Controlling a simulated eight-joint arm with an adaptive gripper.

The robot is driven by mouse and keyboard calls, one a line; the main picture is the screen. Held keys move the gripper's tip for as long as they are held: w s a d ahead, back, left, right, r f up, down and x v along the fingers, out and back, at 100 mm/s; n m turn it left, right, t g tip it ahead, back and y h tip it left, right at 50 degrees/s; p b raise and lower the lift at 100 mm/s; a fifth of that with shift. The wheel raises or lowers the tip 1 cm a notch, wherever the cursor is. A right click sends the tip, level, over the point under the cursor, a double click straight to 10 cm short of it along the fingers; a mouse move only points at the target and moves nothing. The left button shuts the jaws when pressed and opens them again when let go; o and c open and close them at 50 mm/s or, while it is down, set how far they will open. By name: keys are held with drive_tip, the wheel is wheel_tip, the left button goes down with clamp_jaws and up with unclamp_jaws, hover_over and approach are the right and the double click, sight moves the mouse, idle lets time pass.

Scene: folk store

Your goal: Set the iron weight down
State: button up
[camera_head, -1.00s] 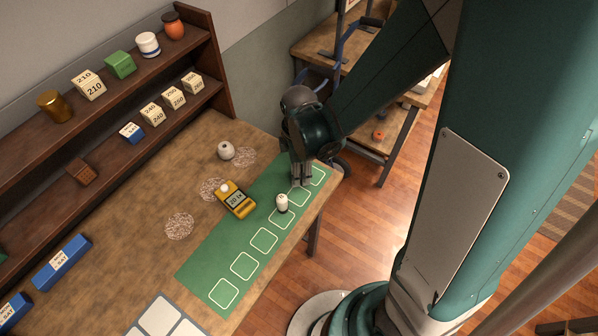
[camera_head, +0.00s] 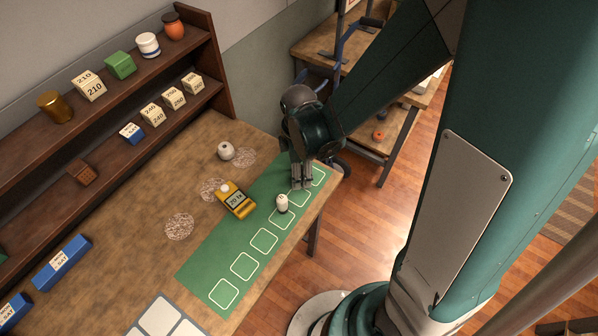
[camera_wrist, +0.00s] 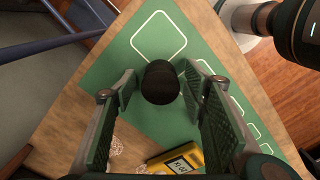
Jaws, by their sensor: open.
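A dark, rounded iron weight (camera_wrist: 160,83) shows between my fingertips in the wrist view, over the green mat (camera_wrist: 115,70) near an outlined square. My gripper (camera_wrist: 158,80) is open around it. A gap shows between the weight and the left finger; the right finger is very close, and I cannot tell if it touches. In the head view my gripper (camera_head: 301,184) is low over the far end of the mat, and its fingers hide the weight there.
A small white piece (camera_head: 282,202) stands on the mat nearby. A yellow device with a display (camera_head: 237,200) lies at the mat's edge. A round whitish object (camera_head: 226,151) stands on the wooden table. Outlined squares toward the near end are empty.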

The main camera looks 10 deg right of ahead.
wheel_tip(320, 180, up, 12)
drive_tip(key=p, duration=0.1)
drive_tip(key=shift+f+p, duration=0.15)
drive_tip(key=shift+p, duration=0.2)
idle(0.4)
drive_tip(key=shift+d, duration=0.1)
idle(0.6)
drive_tip(key=s+d+r+m+t, duration=0.3)
drive_tip(key=s+d+r+m, duration=0.1)
drive_tip(key=r+m, duration=0.4)
drive_tip(key=s+d+r+m+t, duration=0.4)
drive_tip(key=d+r+m, duration=0.2)
drive_tip(key=r+m, duration=0.2)
drive_tip(key=shift+d+r+m, duration=0.3)
drive_tip(key=shift+d+m, duration=0.1)
drive_tip(key=shift+m, duration=0.6)
